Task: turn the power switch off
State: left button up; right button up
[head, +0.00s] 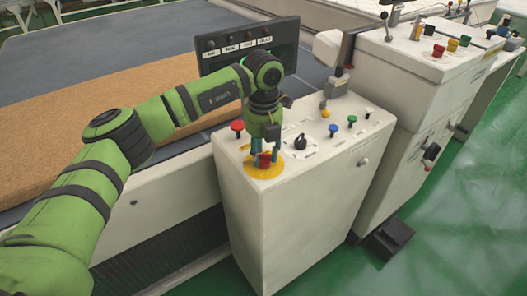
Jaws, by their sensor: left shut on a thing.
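A white control cabinet (340,178) stands in the middle, with several controls on its sloping top. My left gripper (264,156) points down at the front left of this top. It is shut on a red button (265,160), which sits on a round yellow plate (282,160). The fingers partly hide the button. A black rotary knob (300,142) stands to the right of the gripper, apart from it. No label legible here tells which control is the power switch. My right gripper is not in view.
A red mushroom knob (237,126) stands left of my gripper; blue, green and white knobs line the right. Behind my arm is a black switch panel (245,42). A brown mattress slab (120,105) lies on the bed at left. Another cabinet (420,70) adjoins at right.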

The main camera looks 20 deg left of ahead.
pick_arm(q)
jog(key=shift+w+a+r, duration=0.1)
jog(key=shift+w+r, duration=0.05)
jog(key=o, duration=1.2)
notch_tip(320, 180, up, 12)
jog(key=shift+f, duration=0.2)
